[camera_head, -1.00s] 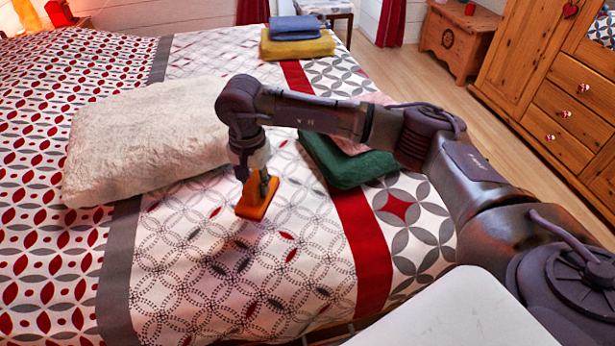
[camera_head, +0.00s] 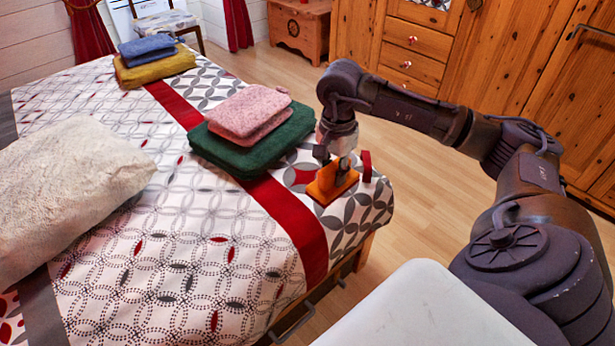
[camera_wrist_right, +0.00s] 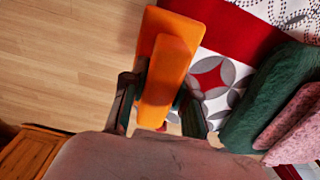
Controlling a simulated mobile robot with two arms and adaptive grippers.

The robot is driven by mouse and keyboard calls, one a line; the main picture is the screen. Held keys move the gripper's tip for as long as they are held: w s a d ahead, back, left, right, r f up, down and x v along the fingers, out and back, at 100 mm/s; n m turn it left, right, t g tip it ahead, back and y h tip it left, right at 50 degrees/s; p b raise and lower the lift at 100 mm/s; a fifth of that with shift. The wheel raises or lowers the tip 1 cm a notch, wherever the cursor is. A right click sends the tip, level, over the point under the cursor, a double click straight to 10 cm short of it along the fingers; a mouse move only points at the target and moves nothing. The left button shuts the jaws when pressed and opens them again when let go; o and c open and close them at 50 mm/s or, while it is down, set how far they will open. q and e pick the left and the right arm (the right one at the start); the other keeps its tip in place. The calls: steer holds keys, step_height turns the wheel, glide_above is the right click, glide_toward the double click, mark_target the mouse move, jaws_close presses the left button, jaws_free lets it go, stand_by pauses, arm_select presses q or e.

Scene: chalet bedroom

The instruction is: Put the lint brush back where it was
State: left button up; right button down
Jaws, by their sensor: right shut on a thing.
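The orange lint brush (camera_head: 332,184) is in my right gripper (camera_head: 342,163), over the near right corner of the bed. In the head view it is to the right of the red stripe, close to the bed's side edge. I cannot tell whether it touches the cover. In the right wrist view, the fingers of my right gripper (camera_wrist_right: 160,104) close on the orange brush (camera_wrist_right: 170,60) from both sides. My left gripper is out of view.
A green folded cloth (camera_head: 250,150) with pink cloths (camera_head: 250,112) on it lies left of the brush. A cream pillow (camera_head: 75,185) lies left. Wooden floor (camera_head: 420,190) is clear beyond the bed edge.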

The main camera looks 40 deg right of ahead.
steer(key=shift+s+d+r, duration=0.1)
steer(key=shift+s+d, duration=0.25)
steer(key=shift+s, duration=0.1)
steer(key=w+a+f, duration=0.2)
steer(key=w, duration=0.1)
steer(key=w+a+f, duration=0.2)
steer(key=w, duration=0.1)
steer(key=w+a+f, duration=0.2)
steer(key=w+f, duration=0.1)
steer(key=shift+w+a+b, duration=0.15)
steer(key=shift+b, duration=0.15)
steer(key=shift+f, duration=0.35)
step_height(320, 180, down, 3)
steer(key=shift+f, duration=0.15)
steer(key=shift+f+b, duration=0.1)
steer(key=shift+b, duration=0.25)
steer(key=c, duration=0.9)
jaws_free()
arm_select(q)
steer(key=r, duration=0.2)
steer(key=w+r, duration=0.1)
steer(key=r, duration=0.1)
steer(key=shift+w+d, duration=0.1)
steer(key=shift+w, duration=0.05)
